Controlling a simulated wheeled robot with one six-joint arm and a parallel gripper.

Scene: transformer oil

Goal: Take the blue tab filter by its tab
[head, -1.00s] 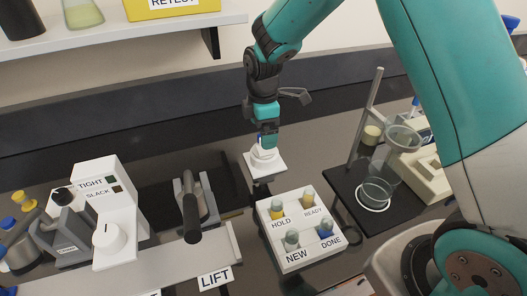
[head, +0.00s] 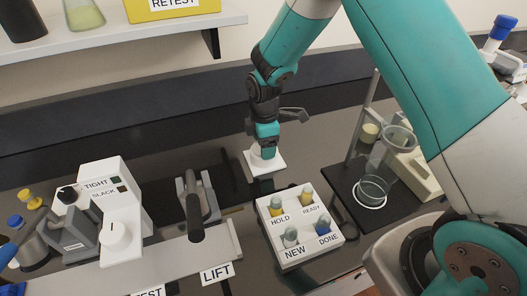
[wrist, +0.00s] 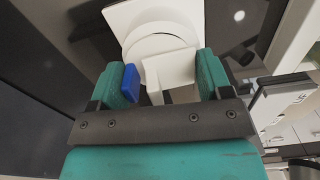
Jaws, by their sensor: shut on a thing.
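A white block (wrist: 170,69) lies beside the tab and reaches toward the right finger. The round white holder (wrist: 158,28) shows just beyond the fingertips. The gripper is shut on the blue tab filter; the filter's body is not clearly seen.
A white tray (head: 287,250) with several vials, marked HOLD, READY, NEW and DONE, stands just in front. A glass beaker (head: 376,180) is on a dark stand to the right. A white TIGHT/SLACK device (head: 118,205) and a dark lever (head: 195,215) are to the left.

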